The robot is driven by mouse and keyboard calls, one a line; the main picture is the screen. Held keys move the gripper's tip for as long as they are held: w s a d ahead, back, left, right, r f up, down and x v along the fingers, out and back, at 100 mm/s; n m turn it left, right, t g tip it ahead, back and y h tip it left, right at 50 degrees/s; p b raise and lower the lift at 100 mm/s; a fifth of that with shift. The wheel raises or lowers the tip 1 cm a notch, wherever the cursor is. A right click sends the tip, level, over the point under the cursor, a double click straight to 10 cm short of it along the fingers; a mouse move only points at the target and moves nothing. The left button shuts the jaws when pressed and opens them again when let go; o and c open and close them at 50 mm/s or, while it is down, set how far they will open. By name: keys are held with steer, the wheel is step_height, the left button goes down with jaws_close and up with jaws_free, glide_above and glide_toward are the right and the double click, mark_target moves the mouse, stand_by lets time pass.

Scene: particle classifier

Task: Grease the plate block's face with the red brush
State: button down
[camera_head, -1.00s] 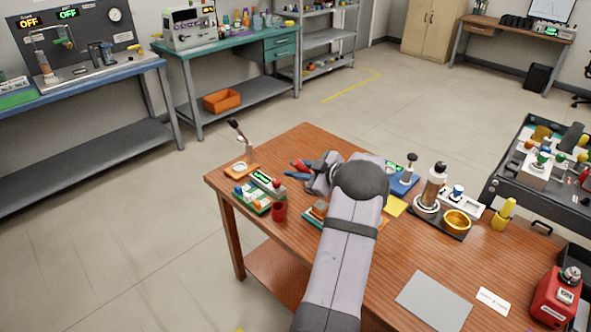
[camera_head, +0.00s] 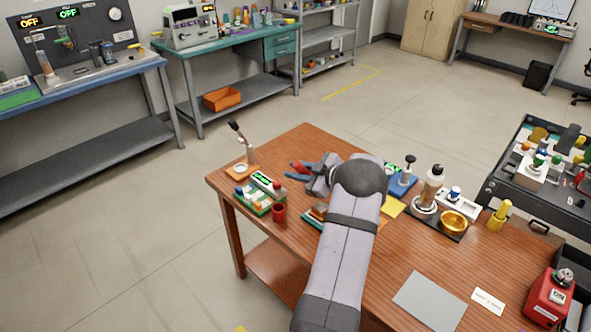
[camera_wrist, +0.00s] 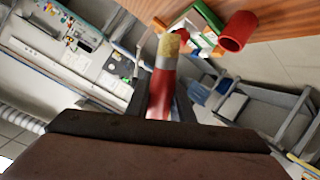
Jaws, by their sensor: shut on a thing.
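My gripper (camera_wrist: 160,110) is shut on the red brush (camera_wrist: 158,90). In the wrist view the brush points away from the palm, with a red handle, a pale band and a yellowish tip. In the head view, a red end of the brush (camera_head: 299,167) shows beside the blue-grey fingers, above the far left part of the wooden table. A brown block on a teal base (camera_head: 317,213) is partly hidden by my arm; I cannot tell whether it is the plate block. The brush tip appears apart from anything it could grease.
A blue stand (camera_head: 403,184) and a gold bowl (camera_head: 454,223) stand right of my arm.

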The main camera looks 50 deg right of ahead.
step_height(320, 180, down, 7)
steer(key=b, duration=0.6)
steer(key=shift+s+f, duration=0.2)
steer(key=shift+s, duration=1.25)
steer(key=shift+s+f, duration=0.15)
steer(key=shift+s, duration=1.25)
steer(key=shift+s+f+b, duration=0.15)
steer(key=shift+f+b, duration=0.1)
steer(key=shift+b, duration=0.3)
steer(key=shift+w+r+b, duration=0.1)
steer(key=shift+w+b, duration=0.8)
steer(key=shift+w, duration=2.15)
steer(key=shift+s+d+r+p, duration=0.1)
steer(key=shift+s+p, duration=0.1)
steer(key=shift+s, duration=0.85)
steer(key=shift+s+d+f+p, duration=0.1)
steer(key=shift+s+d+p, duration=0.1)
steer(key=shift+s, duration=0.8)
steer(key=shift+s+d+r+p, duration=0.1)
steer(key=shift+s+p, duration=0.1)
steer(key=shift+s, duration=0.85)
steer(key=shift+w+a+p, duration=0.1)
steer(key=shift+w+p, duration=0.05)
steer(key=shift+p, duration=0.25)
steer(key=shift+w, duration=3.05)
step_height(320, 180, up, 8)
steer(key=p, duration=0.7)
steer(key=shift+s+r, duration=0.15)
